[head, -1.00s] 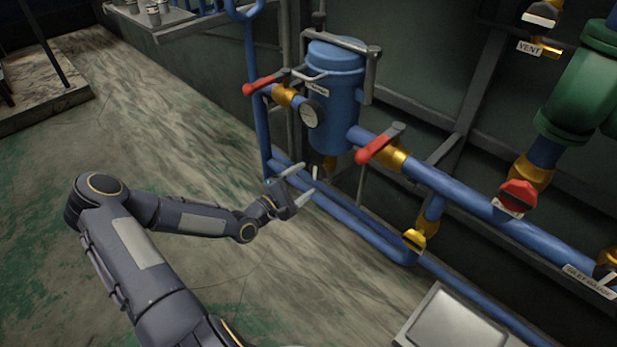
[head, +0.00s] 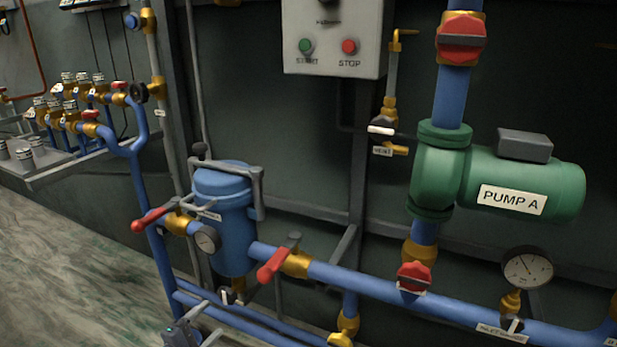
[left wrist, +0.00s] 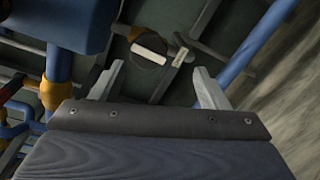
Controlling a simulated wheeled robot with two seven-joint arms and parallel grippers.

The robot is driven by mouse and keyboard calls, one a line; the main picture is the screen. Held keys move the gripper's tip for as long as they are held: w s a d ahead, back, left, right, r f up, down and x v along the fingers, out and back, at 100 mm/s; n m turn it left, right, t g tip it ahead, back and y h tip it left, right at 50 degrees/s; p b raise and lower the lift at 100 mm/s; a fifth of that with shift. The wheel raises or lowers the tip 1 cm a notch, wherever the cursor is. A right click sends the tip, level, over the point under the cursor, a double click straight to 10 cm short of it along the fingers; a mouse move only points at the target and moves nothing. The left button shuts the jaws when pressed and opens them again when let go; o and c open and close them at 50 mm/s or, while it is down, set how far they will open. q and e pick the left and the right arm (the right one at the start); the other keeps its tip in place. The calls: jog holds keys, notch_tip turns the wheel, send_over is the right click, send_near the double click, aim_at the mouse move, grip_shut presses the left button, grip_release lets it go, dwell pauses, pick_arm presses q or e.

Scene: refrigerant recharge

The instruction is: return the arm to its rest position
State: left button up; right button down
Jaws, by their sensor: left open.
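My left gripper (head: 203,322) shows at the bottom edge of the head view, below the blue filter vessel (head: 222,222). Its two pale fingers are apart with nothing between them. Most of my left arm is out of the picture. In the left wrist view my left gripper (left wrist: 156,72) is also open and empty. Behind its fingers are a dark round part with a white handle (left wrist: 149,43) and a small white tag (left wrist: 180,57). My right gripper is in neither view.
Blue pipes (head: 375,285) run along the wall, with red-handled valves (head: 279,257). Green Pump A (head: 545,185), a gauge (head: 527,268) and a start/stop box (head: 333,45) are to the right. A valve manifold (head: 85,105) stands at left. Open floor (head: 70,285) lies at lower left.

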pick_arm(q)
jog(key=s+d+r+m+g+y, duration=0.1)
jog(key=s+r+m+g+y, duration=0.5)
jog(key=s+r+m+g, duration=0.45)
jog(key=s+d+r+m+h, duration=0.2)
jog(key=s+d+r+m, duration=0.15)
jog(key=s, duration=0.55)
jog(key=s+d+r+m+h, duration=0.2)
jog(key=s+d, duration=0.3)
jog(key=s, duration=0.4)
notch_tip(320, 180, up, 34)
jog(key=p, duration=3.4)
jog(key=shift+w+f, duration=0.2)
jog(key=shift+a+f+t, duration=0.1)
jog(key=shift+t, duration=0.15)
